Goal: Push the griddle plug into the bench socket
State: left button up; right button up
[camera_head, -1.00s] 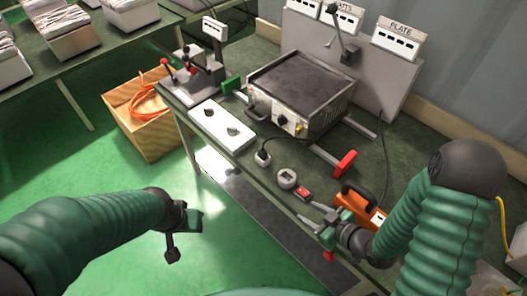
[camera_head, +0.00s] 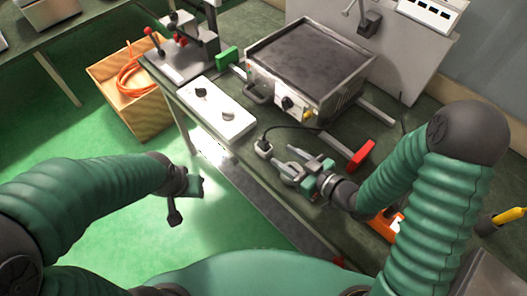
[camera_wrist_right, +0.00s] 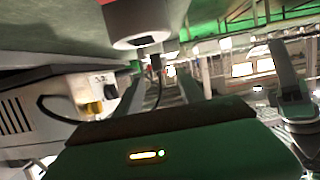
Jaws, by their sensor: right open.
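The griddle (camera_head: 310,66) stands on the bench with a dark flat top, and its front also shows in the wrist view (camera_wrist_right: 70,110). A black cord runs from it to a small pale plug (camera_head: 263,149) near the bench's front edge. A round grey fitting (camera_head: 291,171), which looks like the bench socket, is partly covered by my right gripper. My right gripper (camera_head: 284,157) is open over this fitting, its fingertips just right of the plug. My left gripper (camera_head: 192,187) hangs off the bench.
A white two-knob panel (camera_head: 217,109) lies left of the plug. A red-ended bar (camera_head: 361,155) lies right of it. An orange item (camera_head: 386,225) is partly behind my right arm. A wooden crate (camera_head: 130,105) with orange cord stands on the floor. The floor before the bench is clear.

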aim_at(268, 144)
jog(key=x, duration=0.6)
jog(key=shift+w, duration=0.2)
jog(key=x, duration=0.4)
jog(key=shift+w+d, duration=0.1)
jog(key=shift+w, duration=0.1)
grip_shut()
